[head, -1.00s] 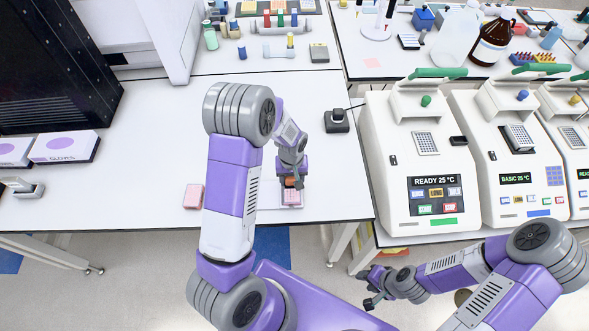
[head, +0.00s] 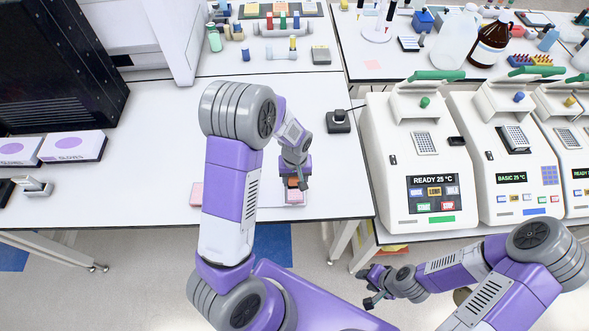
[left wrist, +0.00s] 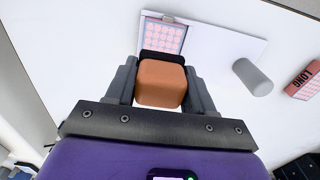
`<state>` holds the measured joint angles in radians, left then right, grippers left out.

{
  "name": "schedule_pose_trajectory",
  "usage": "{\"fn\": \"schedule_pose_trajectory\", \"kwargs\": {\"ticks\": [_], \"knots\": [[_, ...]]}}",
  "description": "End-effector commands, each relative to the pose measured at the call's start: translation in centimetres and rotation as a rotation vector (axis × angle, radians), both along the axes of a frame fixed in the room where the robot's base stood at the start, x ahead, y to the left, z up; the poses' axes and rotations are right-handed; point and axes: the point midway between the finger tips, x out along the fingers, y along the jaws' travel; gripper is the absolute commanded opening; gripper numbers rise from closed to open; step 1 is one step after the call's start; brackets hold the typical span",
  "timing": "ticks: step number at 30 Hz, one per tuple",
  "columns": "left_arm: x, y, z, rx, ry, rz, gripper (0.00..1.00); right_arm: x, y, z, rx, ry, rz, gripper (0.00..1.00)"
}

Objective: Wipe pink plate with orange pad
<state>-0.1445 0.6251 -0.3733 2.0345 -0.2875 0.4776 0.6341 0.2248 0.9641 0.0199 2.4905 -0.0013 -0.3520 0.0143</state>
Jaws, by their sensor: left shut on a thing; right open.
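My left gripper (head: 297,183) is shut on the orange pad (left wrist: 162,82), whose block fills the space between its fingers in the left wrist view. The pink plate (head: 295,197) lies on a pale flat mat (left wrist: 228,48) near the table's front edge. Its gridded top also shows in the left wrist view (left wrist: 165,37), just beyond the pad. The gripper and pad hide part of the plate; I cannot tell whether the pad touches it. My right gripper (head: 372,291) is open and empty, low in front of the benches.
A pink block (head: 196,195) lies left of the mat, partly behind my left arm. A grey cylinder (left wrist: 252,77) shows beside the mat. A small black device (head: 338,121) stands behind. Thermal cyclers (head: 425,170) stand right. White table left of my arm is mostly clear.

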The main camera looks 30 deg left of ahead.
Motion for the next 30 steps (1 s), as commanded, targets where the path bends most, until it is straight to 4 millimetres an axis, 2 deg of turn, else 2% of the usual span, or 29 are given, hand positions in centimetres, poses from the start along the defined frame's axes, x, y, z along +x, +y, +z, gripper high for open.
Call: {"fn": "schedule_pose_trajectory", "kwargs": {"ticks": [3, 12, 30], "knots": [[0.1, 0.0, 1.4, 0.0, -0.001, -0.001, 0.25, 0.0, 0.0, 1.1, 0.0, 0.0, 0.0, 0.43], [0.1, -0.1, 3.7, 0.0, -0.002, -0.004, 0.25, 0.0, 0.0, 2.7, 0.0, 0.001, 0.0, 0.43], [0.1, -0.1, 3.7, 0.0, -0.001, -0.003, 0.25, 0.0, 0.0, 2.6, 0.0, 0.001, 0.0, 0.43]]}}
